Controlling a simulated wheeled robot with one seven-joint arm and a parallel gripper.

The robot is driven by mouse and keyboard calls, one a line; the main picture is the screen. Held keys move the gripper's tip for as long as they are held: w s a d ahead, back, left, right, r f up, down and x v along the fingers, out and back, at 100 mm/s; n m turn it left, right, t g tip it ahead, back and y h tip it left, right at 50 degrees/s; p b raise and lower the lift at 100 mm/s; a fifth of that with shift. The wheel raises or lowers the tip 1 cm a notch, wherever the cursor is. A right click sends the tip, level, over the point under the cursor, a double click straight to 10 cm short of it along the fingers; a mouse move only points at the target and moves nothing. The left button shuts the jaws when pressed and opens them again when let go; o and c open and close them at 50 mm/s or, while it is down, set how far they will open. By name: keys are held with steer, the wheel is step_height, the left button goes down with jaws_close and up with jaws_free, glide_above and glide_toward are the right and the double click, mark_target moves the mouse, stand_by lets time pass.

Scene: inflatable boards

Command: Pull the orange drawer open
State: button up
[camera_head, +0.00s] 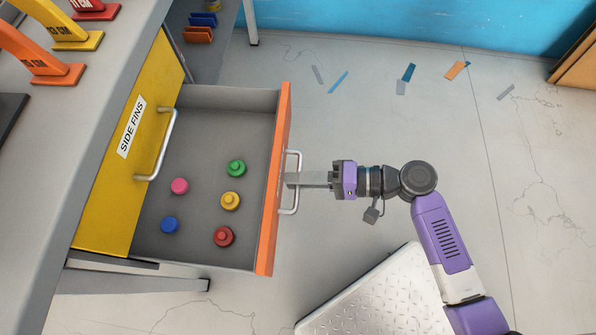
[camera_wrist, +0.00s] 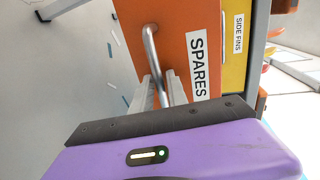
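The orange drawer (camera_head: 273,190) stands pulled well out from the bench, its grey inside showing. It holds several round knobs: pink, green, yellow, blue and red (camera_head: 223,236). Its front carries a metal bar handle (camera_head: 293,183). My gripper (camera_head: 296,180) reaches in from the right with its fingertips at the handle. In the wrist view the orange front (camera_wrist: 188,50) bears a "SPARES" label, and the handle (camera_wrist: 152,60) runs down to my fingers (camera_wrist: 158,92). The fingers appear to be around the bar, but whether they clamp it is hard to see.
A yellow "SIDE FINS" drawer front (camera_head: 130,150) with its own handle is beside the orange drawer, under the grey bench top (camera_head: 80,130). Coloured fins (camera_head: 62,35) stand on the bench. The floor on the right is open, with flat scraps (camera_head: 405,80).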

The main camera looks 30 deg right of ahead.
steer(key=p+v, duration=0.1)
steer(key=v, duration=0.6)
steer(key=shift+s+d, duration=0.2)
steer(key=shift+d, duration=0.1)
steer(key=shift+r, duration=0.1)
